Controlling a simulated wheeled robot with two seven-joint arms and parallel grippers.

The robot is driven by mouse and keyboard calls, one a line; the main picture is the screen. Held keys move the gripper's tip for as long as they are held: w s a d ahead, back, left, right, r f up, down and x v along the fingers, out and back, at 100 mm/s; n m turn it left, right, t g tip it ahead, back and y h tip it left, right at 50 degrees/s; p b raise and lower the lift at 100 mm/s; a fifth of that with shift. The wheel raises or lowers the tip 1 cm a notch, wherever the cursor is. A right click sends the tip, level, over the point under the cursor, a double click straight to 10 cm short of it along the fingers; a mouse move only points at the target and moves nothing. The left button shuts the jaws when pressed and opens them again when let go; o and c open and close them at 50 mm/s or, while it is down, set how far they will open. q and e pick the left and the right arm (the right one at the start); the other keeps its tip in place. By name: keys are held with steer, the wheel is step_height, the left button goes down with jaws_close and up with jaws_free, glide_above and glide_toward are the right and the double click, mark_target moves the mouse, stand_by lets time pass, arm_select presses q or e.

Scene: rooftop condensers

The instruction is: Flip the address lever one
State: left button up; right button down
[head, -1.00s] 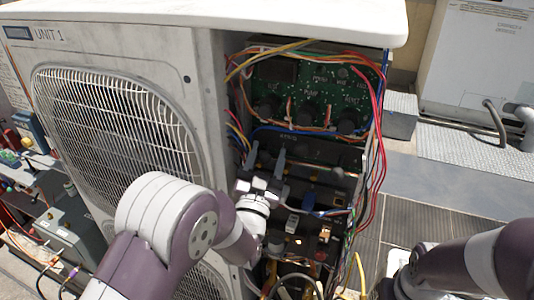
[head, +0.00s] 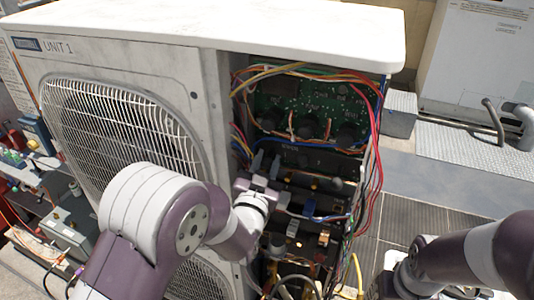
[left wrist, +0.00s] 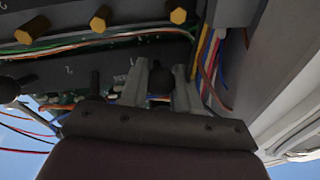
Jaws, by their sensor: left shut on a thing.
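My left gripper (head: 266,162) reaches into the open service bay of the unit marked UNIT 1, just below the green circuit board (head: 305,112). In the left wrist view its two grey fingers (left wrist: 162,88) are closed around a black round-ended lever (left wrist: 160,78). Another black lever (left wrist: 95,84) stands to the left of the fingers in that view, apart from them. Its marking is too small to read surely. The lever's base is partly hidden by my gripper. My right arm shows at the lower right of the head view, but its gripper is not visible.
Loose coloured wires (head: 373,150) hang along the bay's right side. The fan grille (head: 120,130) is left of the bay, and a white top panel (head: 220,30) overhangs it. A grey box (head: 68,228) stands at the lower left. Dark decking (head: 405,222) lies to the right.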

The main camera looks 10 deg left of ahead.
mark_target(272, 147)
arm_select(q)
steer(key=r+g+p, duration=0.1)
steer(key=g+p, duration=0.1)
steer(key=p, duration=0.1)
steer(key=r+g+p, duration=0.1)
steer(key=g+p, duration=0.1)
steer(key=p, duration=0.2)
steer(key=r+g+p, duration=0.1)
steer(key=g+p, duration=0.1)
steer(key=p, duration=0.1)
steer(key=shift+w+r+m+y, duration=0.2)
steer(key=shift+r+m+y, duration=0.1)
steer(key=shift+y, duration=0.1)
steer(key=shift+w+f+g+p, duration=0.1)
steer(key=shift+g+p, duration=0.5)
steer(key=shift+p, duration=0.45)
steer(key=o, duration=1)
steer(key=shift+s, duration=0.2)
steer(key=d+b+v, duration=0.1)
steer(key=b+v, duration=0.1)
steer(key=v, duration=1)
steer(key=shift+a, duration=0.4)
